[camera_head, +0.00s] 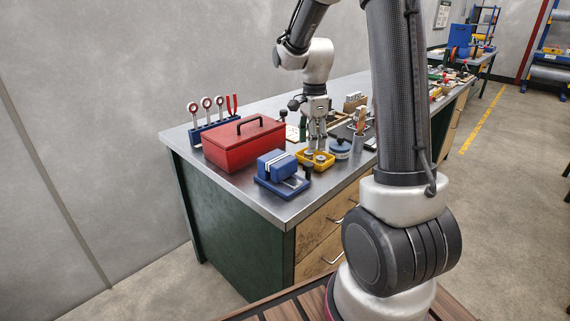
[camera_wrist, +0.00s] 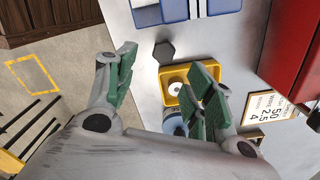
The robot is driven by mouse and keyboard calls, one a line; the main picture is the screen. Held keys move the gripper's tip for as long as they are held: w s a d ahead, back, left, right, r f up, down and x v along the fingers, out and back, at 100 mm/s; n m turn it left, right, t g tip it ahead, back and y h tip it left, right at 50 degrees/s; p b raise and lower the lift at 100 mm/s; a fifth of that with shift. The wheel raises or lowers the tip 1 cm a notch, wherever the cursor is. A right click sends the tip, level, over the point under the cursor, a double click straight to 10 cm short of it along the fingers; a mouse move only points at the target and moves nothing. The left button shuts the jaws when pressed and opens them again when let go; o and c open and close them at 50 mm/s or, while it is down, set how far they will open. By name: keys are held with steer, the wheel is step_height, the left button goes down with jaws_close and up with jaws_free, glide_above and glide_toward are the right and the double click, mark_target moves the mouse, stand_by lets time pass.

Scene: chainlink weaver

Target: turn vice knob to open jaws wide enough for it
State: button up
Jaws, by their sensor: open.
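The blue vice (camera_head: 276,163) sits near the front corner of the grey metal bench top, with pale bands across its blocks. Its blue parts also show at the top edge of the wrist view (camera_wrist: 178,8), cut off by the frame. A dark knob (camera_wrist: 164,52) lies just below the vice in the wrist view, apparently the vice knob. My gripper (camera_head: 316,148) hangs above the bench, to the right of the vice. In the wrist view my gripper (camera_wrist: 160,77) has its green-padded fingers spread with nothing between them. The knob appears beyond the fingertips, not touched.
A yellow tray (camera_head: 327,164) holding a small part stands below my gripper. A red toolbox (camera_head: 240,145) is behind the vice. A round blue-grey tin (camera_head: 340,150) stands to the right. The bench edge is close in front; several other items crowd the bench farther right.

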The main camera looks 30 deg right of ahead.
mark_target(309, 163)
steer(key=shift+w+a+m, duration=0.15)
steer(key=shift+a+m, duration=0.05)
steer(key=shift+m, duration=1.2)
steer(key=shift+f, duration=0.15)
step_height(309, 163, down, 8)
steer(key=shift+r, duration=0.25)
steer(key=c, duration=1)
